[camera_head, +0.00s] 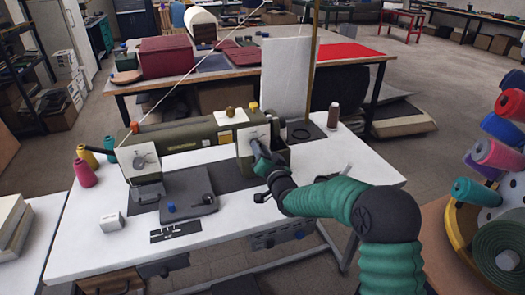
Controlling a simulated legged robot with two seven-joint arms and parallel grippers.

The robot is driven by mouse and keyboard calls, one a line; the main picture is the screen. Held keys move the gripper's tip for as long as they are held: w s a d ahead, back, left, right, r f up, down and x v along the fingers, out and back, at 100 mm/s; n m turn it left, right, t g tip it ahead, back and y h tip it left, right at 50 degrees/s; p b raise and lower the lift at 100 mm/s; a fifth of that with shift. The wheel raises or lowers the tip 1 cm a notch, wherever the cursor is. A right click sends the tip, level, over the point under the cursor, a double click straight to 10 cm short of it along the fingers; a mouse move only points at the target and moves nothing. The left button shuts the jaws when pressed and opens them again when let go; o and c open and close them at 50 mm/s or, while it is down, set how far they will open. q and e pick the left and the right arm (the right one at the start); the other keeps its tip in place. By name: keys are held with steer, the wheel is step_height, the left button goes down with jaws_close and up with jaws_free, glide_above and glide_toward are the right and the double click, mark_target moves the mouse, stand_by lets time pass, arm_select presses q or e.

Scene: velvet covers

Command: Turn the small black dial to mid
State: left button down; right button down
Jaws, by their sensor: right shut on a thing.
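An olive-green sewing machine (190,135) stands on a white work table (110,255). A pale panel (246,134) is on the right end of its body. My right gripper (257,148) is at this panel, its arm coming in from the right, and it is shut on the small black dial there. The dial itself is mostly hidden behind the fingers, so I cannot tell which mark it points to. A larger grey dial (140,162) shows on the left panel of the machine. My left gripper is not in view.
Pink (84,173) and yellow thread cones stand left of the machine. A brown spool (333,116) stands at the table's back right. A small white box (112,222) sits at the front left. A rack of coloured rolls (495,153) is at the right edge.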

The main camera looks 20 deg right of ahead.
steer(key=m, duration=0.1)
steer(key=r+m, duration=0.1)
steer(key=m, duration=0.1)
steer(key=shift+w+a, duration=0.1)
steer(key=shift+w, duration=0.05)
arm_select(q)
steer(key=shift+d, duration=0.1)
arm_select(e)
steer(key=shift+a+r, duration=0.1)
stand_by(0.3)
steer(key=c, duration=1.1)
jaws_free()
steer(key=shift+o, duration=0.4)
steer(key=shift+s+f, duration=0.2)
steer(key=shift+s, duration=0.15)
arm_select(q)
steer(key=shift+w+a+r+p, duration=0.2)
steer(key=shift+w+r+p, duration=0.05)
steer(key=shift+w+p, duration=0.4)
arm_select(e)
steer(key=s+d+f, duration=0.1)
steer(key=s, duration=1.5)
steer(key=shift+s+m, duration=0.25)
steer(key=shift+m, duration=0.05)
